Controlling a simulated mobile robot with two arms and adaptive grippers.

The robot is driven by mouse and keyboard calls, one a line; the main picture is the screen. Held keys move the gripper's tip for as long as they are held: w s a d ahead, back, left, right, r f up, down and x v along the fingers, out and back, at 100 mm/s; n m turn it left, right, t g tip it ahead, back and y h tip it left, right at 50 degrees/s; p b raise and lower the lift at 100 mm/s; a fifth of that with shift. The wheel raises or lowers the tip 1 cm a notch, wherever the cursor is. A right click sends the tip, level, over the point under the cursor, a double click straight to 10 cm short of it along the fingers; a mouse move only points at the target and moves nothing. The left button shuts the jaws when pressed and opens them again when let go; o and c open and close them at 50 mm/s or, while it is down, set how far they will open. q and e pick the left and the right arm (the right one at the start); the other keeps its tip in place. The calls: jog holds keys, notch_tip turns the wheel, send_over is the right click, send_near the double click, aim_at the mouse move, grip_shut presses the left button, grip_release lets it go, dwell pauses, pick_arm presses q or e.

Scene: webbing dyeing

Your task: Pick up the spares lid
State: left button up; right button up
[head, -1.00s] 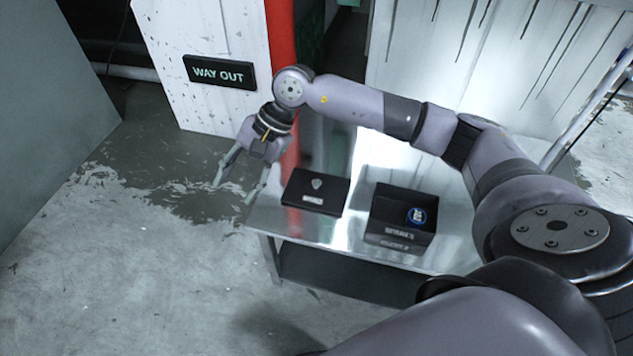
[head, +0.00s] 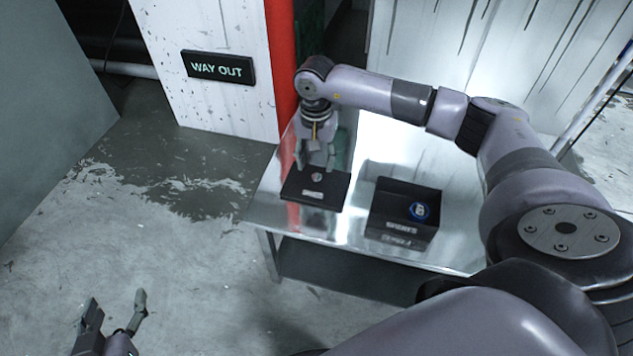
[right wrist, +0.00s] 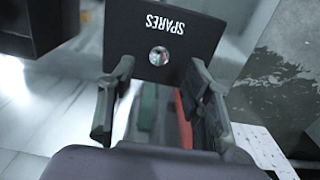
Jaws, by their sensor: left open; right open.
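The spares lid (head: 315,190) is a flat black plate with a small round metal knob and a white label. It lies on the left part of the shiny metal table. In the right wrist view the lid (right wrist: 190,30) shows the word SPARES, with the knob just beyond my fingertips. My right gripper (head: 315,160) is open above the lid's far edge, pointing down; its fingers (right wrist: 160,88) stand apart with nothing between them. My left gripper (head: 115,315) is open and empty at the lower left, over the floor.
A red post (head: 281,60) and a white panel with a WAY OUT sign (head: 218,68) stand behind.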

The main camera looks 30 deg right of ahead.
aim_at(317, 176)
jog(key=shift+f, duration=0.9)
notch_tip(317, 176, down, 4)
jog(key=shift+d+f+b, duration=0.1)
jog(key=shift+f+b, duration=0.1)
jog(key=shift+b, duration=0.7)
jog(key=shift+f, duration=0.25)
pick_arm(q)
jog(key=w+d+r+t+h, duration=0.1)
jog(key=w+d+r+t, duration=0.1)
jog(key=r+t, duration=0.3)
notch_tip(317, 176, up, 4)
jog(key=shift+w+f+t+h, duration=0.1)
jog(key=shift+w+t+h, duration=0.2)
jog(key=shift+w, duration=0.2)
pick_arm(e)
jog(key=shift+c, duration=0.6)
grip_shut()
